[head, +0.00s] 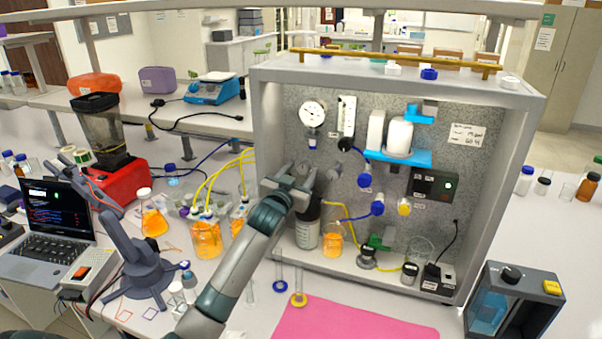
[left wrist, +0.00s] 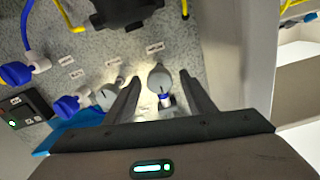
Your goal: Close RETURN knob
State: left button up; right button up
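In the left wrist view a round grey knob (left wrist: 159,77) with a dark mark and a blue part beside it sits on the speckled panel. Its label is too small to read, so I cannot tell whether it is RETURN. My left gripper (left wrist: 158,88) is open, with one finger on each side of this knob; contact is not clear. A second grey knob (left wrist: 107,97) sits to its left next to a blue fitting. In the head view my left gripper (head: 289,184) is at the left part of the rig panel and hides what is behind it. My right gripper is not in view.
The rig frame (head: 262,130) has a side wall close to my left gripper. Blue fittings (head: 365,181), a beaker of orange liquid (head: 333,245) and a gauge (head: 312,113) are nearby. Orange flasks (head: 206,238) and yellow tubes stand left. A pink mat (head: 350,322) lies in front.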

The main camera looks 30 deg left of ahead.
pick_arm(q)
jog(key=shift+s+f, duration=0.1)
jog(key=shift+s+d+f+b, duration=0.1)
jog(key=shift+s+d+b, duration=0.1)
jog(key=shift+s+b, duration=0.4)
jog(key=b+v, duration=0.5)
jog(key=v, duration=1.1)
jog(key=shift+a, duration=0.1)
